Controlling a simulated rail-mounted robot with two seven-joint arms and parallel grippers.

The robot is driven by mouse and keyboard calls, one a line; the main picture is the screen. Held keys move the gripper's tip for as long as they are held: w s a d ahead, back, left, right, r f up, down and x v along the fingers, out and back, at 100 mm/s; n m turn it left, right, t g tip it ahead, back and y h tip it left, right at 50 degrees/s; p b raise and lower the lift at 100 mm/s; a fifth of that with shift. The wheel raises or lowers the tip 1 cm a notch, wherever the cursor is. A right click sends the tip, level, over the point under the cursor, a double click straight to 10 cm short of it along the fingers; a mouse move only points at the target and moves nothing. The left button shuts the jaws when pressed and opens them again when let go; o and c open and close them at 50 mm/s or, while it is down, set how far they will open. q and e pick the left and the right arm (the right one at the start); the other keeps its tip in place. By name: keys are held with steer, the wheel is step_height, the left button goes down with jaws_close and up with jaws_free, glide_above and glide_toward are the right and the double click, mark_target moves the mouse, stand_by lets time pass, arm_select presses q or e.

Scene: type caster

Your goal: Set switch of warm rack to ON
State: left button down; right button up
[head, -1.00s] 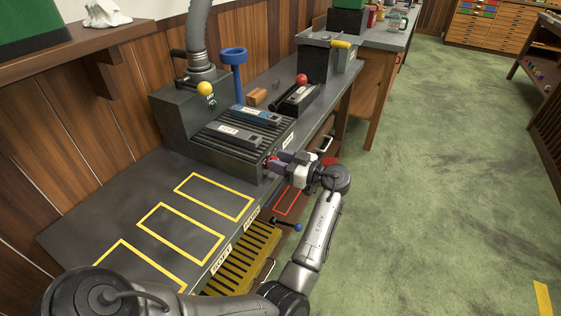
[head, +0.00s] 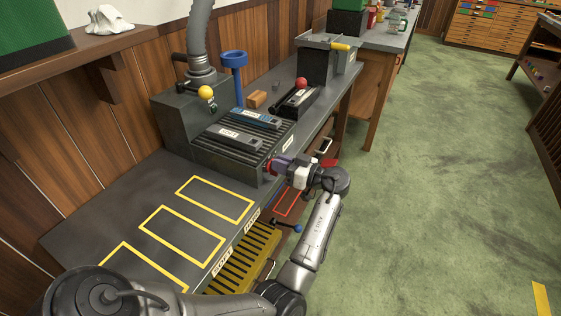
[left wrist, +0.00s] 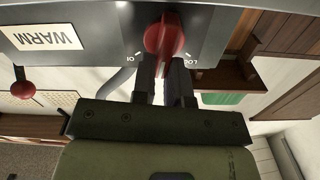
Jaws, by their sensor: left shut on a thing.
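The warm rack (head: 205,150) is a dark ribbed box on the bench, with bars lying on top. The switch is a red knob (left wrist: 165,36) on the rack's front face, with small white marks on both sides that I cannot read surely. My left gripper (left wrist: 166,72) is shut on the red knob, its dark fingers on either side of the grip. In the head view the left gripper (head: 273,167) reaches the rack's right front end and mostly hides the knob. My right gripper is not in view.
Yellow-outlined areas (head: 181,233) on the bench are empty. A lever with a blue ball (head: 297,229) and a yellow slotted tray (head: 240,262) sit below the bench edge, near my left forearm. A red-ball lever (head: 301,83) stands behind the rack. The green floor is clear.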

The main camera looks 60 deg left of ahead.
arm_select(q)
steer(key=m+p, duration=0.2)
steer(key=m, duration=0.1)
steer(key=m+p, duration=0.3)
steer(key=w+m+p, duration=0.1)
steer(key=m+p, duration=0.1)
steer(key=m, duration=0.1)
steer(key=shift+a+f, duration=0.35)
steer(key=shift+f+m, duration=0.1)
steer(key=shift+m, duration=0.2)
steer(key=c, duration=1.1)
jaws_free()
steer(key=shift+c, duration=0.2)
steer(key=shift+w+d, duration=0.1)
steer(key=shift+w, duration=0.05)
steer(key=p+v, duration=0.1)
steer(key=v, duration=1.2)
steer(key=shift+w+d, duration=0.2)
steer(key=shift+d, duration=0.05)
